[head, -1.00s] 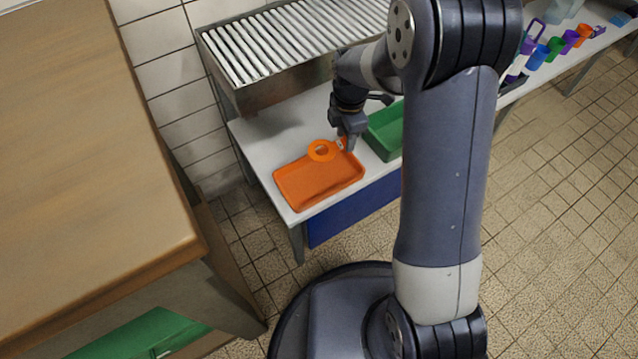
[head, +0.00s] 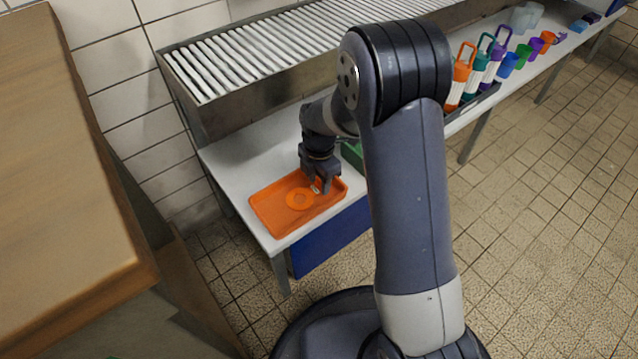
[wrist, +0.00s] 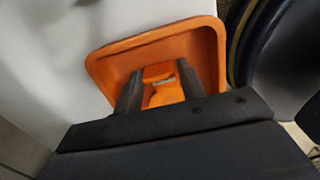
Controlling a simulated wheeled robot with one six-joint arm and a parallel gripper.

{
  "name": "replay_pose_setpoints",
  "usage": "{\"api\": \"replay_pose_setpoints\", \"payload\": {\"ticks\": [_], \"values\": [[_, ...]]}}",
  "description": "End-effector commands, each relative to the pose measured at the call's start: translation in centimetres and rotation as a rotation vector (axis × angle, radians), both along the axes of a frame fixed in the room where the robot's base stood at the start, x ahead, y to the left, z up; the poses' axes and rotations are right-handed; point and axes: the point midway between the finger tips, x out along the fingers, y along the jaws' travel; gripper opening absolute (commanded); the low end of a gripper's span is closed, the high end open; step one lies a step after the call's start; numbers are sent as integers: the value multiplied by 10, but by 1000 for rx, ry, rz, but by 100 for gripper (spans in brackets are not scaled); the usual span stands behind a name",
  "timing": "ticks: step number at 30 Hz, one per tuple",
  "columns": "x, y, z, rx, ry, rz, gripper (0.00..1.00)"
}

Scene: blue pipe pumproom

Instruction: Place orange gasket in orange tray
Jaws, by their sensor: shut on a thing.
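The orange tray (head: 270,214) lies on the white table, and it also shows in the wrist view (wrist: 207,40). The orange gasket (head: 298,199) is a flat ring with a tab, seen over the inside of the tray. My gripper (head: 318,188) is shut on the gasket's tab at the tray's right part. In the wrist view the gasket (wrist: 160,97) shows between my two fingers (wrist: 158,90), partly hidden by them. I cannot tell whether the gasket touches the tray floor.
A green tray (head: 352,155) is beside the orange one, mostly hidden by my arm. A roller conveyor (head: 250,60) runs behind the white table (head: 235,160). Bottles (head: 462,75) and cups (head: 523,55) stand farther right. A wooden-topped table (head: 60,180) is at the left.

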Motion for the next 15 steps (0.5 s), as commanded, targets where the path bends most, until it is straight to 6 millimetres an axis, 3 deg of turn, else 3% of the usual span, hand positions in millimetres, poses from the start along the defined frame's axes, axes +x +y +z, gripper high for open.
{"api": "replay_pose_setpoints", "payload": {"ticks": [11, 12, 15], "values": [[0, 0, -5, 0, -2, 0, 16], [1, 0, -4, 0, -2, 0, 40], [1, 0, -4, 0, -2, 0, 49]]}}
